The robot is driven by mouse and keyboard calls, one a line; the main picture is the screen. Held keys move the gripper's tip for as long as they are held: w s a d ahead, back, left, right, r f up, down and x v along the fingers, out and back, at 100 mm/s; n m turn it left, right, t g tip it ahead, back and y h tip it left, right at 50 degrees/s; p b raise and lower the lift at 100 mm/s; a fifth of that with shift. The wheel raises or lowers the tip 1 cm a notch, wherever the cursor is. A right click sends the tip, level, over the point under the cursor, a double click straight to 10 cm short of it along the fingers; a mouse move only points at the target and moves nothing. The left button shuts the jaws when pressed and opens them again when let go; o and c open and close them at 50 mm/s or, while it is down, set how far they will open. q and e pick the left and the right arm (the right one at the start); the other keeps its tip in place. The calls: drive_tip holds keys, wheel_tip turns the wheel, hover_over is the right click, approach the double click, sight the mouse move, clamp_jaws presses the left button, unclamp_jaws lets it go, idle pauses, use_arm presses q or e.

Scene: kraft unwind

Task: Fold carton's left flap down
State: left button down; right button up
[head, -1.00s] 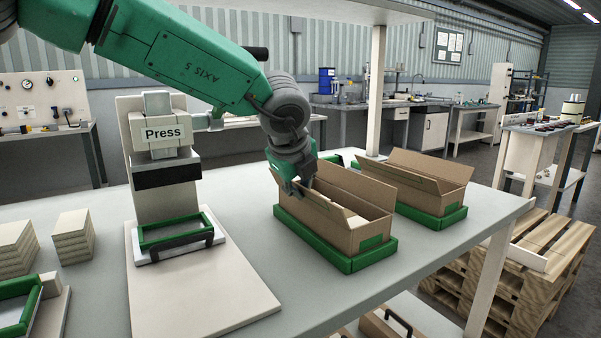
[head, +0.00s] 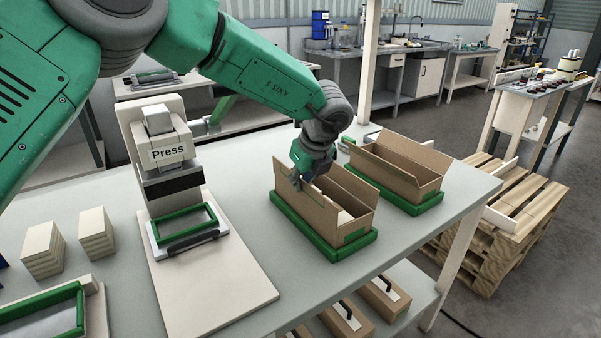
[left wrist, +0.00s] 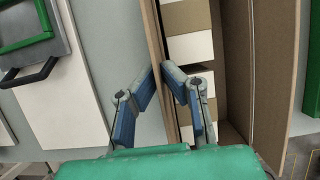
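The open brown carton (head: 352,224) stands in a green tray (head: 362,245) on the table, its long flaps raised. My left gripper (head: 298,182) points down at the carton's left side and hides part of the left flap (head: 322,207). In the left wrist view, the left flap (left wrist: 153,30) appears as a thin cardboard edge passing between the two fingertips (left wrist: 161,72). The fingertips are close together, one on each side, and appear to pinch it. Pale blocks (left wrist: 191,48) lie inside the carton. My right gripper is not in view.
A second open carton (head: 403,170) in a green tray stands behind to the right. The press (head: 170,150) and its board (head: 215,280) are on the left, with stacks of pale blocks (head: 96,233). Clear table lies between board and carton.

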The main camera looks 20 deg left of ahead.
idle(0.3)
use_arm(q)
drive_tip(key=c, duration=1.8)
unclamp_jaws()
drive_tip(key=shift+o, duration=0.2)
drive_tip(key=v, duration=1.2)
drive_tip(key=shift+d, duration=0.2)
drive_tip(key=shift+w, duration=0.2)
